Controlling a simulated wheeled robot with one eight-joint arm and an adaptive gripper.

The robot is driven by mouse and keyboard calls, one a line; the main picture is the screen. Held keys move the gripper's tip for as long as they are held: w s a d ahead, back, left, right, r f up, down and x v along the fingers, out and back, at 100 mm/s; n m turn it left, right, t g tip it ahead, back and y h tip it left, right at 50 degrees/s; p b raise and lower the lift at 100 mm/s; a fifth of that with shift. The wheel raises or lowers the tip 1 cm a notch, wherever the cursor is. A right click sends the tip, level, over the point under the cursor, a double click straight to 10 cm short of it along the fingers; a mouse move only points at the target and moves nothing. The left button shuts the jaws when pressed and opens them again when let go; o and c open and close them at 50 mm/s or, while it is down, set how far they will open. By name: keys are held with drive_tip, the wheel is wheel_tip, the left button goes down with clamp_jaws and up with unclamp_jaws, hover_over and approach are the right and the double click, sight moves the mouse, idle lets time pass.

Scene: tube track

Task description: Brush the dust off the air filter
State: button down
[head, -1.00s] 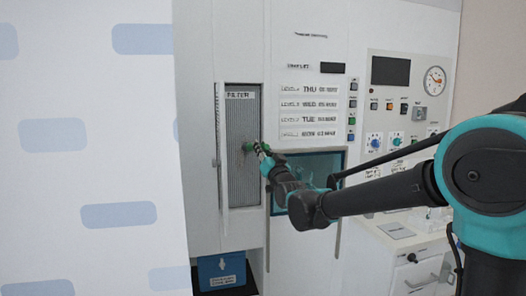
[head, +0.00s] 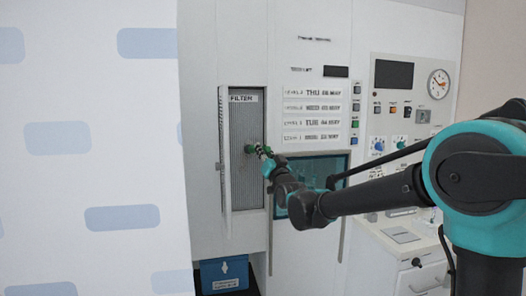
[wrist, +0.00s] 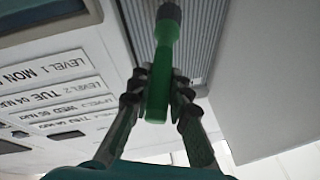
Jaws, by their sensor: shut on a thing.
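The air filter (head: 246,185) is a grey ribbed panel in a tall recess labelled FILTER, with its narrow white door (head: 224,150) swung open at the left. It also shows in the wrist view (wrist: 203,30). My gripper (head: 264,153) is in front of the filter's right side. In the wrist view my gripper (wrist: 160,100) is shut on the green handle of a brush (wrist: 159,70). The brush's dark head points at the filter. I cannot tell whether it touches the filter. No dust can be made out clearly.
A blue bin (head: 224,274) stands in a low opening below the filter. A dark glass window (head: 318,170) is right of the filter, under several level labels. A control panel with a clock (head: 438,83) and a white counter (head: 400,240) are farther right. A patterned white partition (head: 90,200) fills the left.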

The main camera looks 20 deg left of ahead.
drive_tip(key=shift+w+a, duration=0.35)
drive_tip(key=shift+w, duration=0.25)
drive_tip(key=shift+d, duration=0.1)
idle(0.3)
drive_tip(key=shift+w+d+f, duration=0.2)
drive_tip(key=shift+w+d, duration=0.1)
drive_tip(key=shift+d, duration=0.2)
drive_tip(key=shift+w+d+f, duration=0.15)
drive_tip(key=shift+w+d, duration=0.15)
drive_tip(key=shift+d, duration=0.05)
drive_tip(key=shift+a, duration=0.1)
drive_tip(key=shift+s+a, duration=0.5)
drive_tip(key=shift+a, duration=0.25)
drive_tip(key=shift+s+a, duration=0.5)
drive_tip(key=shift+a, duration=0.2)
